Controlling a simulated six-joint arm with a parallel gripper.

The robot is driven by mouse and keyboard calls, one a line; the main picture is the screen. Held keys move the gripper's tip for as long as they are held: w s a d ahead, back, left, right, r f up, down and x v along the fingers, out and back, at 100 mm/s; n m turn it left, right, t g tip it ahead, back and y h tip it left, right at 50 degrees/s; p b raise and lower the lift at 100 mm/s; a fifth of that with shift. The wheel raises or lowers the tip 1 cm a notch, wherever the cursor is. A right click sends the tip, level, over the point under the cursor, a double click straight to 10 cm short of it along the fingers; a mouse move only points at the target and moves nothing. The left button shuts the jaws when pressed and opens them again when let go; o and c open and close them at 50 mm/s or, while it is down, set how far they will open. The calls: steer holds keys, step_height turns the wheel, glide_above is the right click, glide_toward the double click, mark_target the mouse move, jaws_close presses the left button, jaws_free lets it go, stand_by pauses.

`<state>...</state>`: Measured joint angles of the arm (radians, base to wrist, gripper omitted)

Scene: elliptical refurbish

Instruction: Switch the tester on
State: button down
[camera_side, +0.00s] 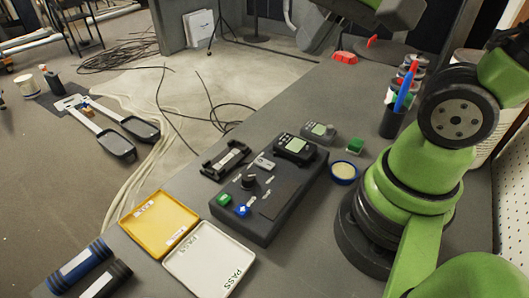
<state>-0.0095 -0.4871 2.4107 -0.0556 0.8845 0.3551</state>
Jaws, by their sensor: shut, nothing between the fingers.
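The tester, a dark flat box (262,228), sits on the grey table in the middle of the side view. On its top are a black knob (248,181), a green button (223,199) and a blue button (241,210) with a white mark. A dark console with a pale display (295,147) sits at its far end. I cannot tell from the display whether the tester is on. My gripper is not visible; only green and dark links of my arm show at the right and top.
A yellow tray (137,229) and a white tray marked PASS (190,275) lie front left of the tester. Nearby are a black bracket (225,160), a small grey device (318,131), a green block (355,146), a round tin (343,171) and a pen cup (393,122).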

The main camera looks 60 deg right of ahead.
steer(key=w+f+m+g, duration=0.3)
steer(key=w+f+m, duration=0.1)
steer(key=m, duration=0.1)
steer(key=m+g+h, duration=0.2)
steer(key=m, duration=0.3)
glide_above(270, 165)
step_height(270, 165, down, 7)
steer(key=shift+r, duration=0.15)
step_height(270, 165, down, 14)
stand_by(0.5)
